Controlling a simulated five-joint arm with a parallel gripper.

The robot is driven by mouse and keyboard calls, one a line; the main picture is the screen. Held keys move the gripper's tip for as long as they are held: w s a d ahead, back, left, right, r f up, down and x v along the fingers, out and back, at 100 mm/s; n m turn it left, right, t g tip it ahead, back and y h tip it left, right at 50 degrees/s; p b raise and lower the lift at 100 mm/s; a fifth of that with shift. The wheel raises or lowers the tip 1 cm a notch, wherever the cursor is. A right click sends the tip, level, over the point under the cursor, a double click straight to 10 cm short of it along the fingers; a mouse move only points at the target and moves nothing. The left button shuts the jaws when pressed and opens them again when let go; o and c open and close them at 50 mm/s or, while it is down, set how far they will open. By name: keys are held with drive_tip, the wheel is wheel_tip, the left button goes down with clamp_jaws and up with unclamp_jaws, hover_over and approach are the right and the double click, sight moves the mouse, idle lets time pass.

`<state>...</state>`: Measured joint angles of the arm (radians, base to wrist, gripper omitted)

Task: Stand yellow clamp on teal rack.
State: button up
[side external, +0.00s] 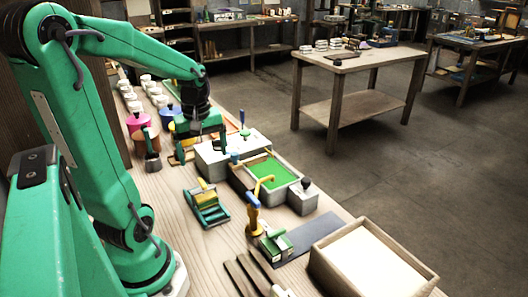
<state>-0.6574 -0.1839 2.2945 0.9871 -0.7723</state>
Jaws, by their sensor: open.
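The teal rack (209,209) lies on the wooden bench near the picture's middle, with dark slots or bars across it. A yellow piece (203,185) shows at its far end; I cannot tell whether it is part of the rack. A yellow tool with a blue grip and a bent arm, which looks like the yellow clamp (254,222), stands upright to the right of the rack, apart from it. My gripper (201,146) is open, pointing down beyond the rack, near a grey-white block. It is apart from the clamp, and nothing shows held between its fingers.
A grey-white block (215,160) and a green-filled tray (271,173) stand beyond the rack. A dark-knobbed block (302,197), a green-and-white tool (274,243) and a wooden box (372,262) are to the right. Pink and orange pots and white cups line the left. Bench left of the rack is clear.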

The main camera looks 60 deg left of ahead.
drive_tip(key=d+r+m+t, duration=0.2)
drive_tip(key=d+r+m, duration=0.1)
drive_tip(key=d+m, duration=0.5)
drive_tip(key=d+r+m+t, duration=0.3)
drive_tip(key=d+r+m, duration=0.1)
drive_tip(key=d+m, duration=0.4)
drive_tip(key=shift+d, duration=0.6)
